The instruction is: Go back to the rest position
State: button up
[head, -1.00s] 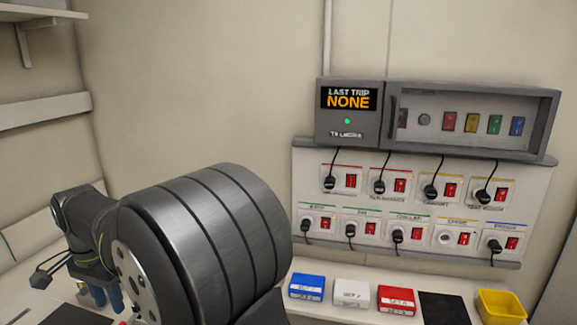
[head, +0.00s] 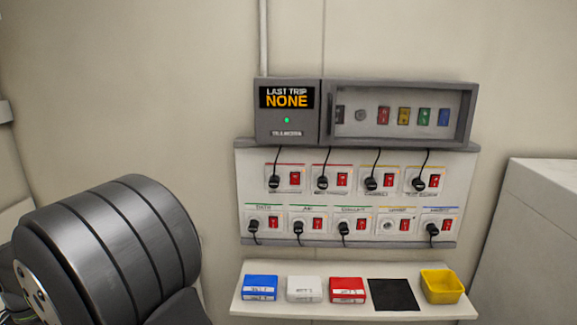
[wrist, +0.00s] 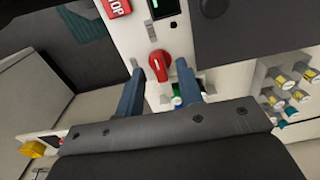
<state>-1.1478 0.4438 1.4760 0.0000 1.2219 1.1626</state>
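In the wrist view my gripper (wrist: 158,80) shows two blue fingers standing well apart, with no object clearly held between them. Beyond the fingers is a white panel with a red rotary knob (wrist: 158,65). A small green-topped item (wrist: 178,99) shows in the gap near the right finger; it looks farther back, but its distance is hard to tell. In the head view my gripper is out of frame, and only a thick grey link of my arm fills the lower left.
The head view shows a wall socket panel (head: 243,185) with plugs and red switches under a grey box reading "LAST TRIP NONE" (head: 287,98). A shelf (head: 240,302) holds blue (head: 260,287), white (head: 304,289) and red (head: 347,290) boxes, a black mat (head: 394,295) and a yellow bin (head: 442,286).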

notch_tip(320, 180, up, 17)
notch_tip(320, 180, down, 18)
jog(key=shift+r, duration=0.25)
jog(key=n, duration=0.3)
jog(key=shift+n, duration=0.4)
jog(key=n, duration=0.4)
jog(key=shift+n, duration=0.3)
jog(key=n, duration=0.3)
jog(key=shift+n, duration=2.7)
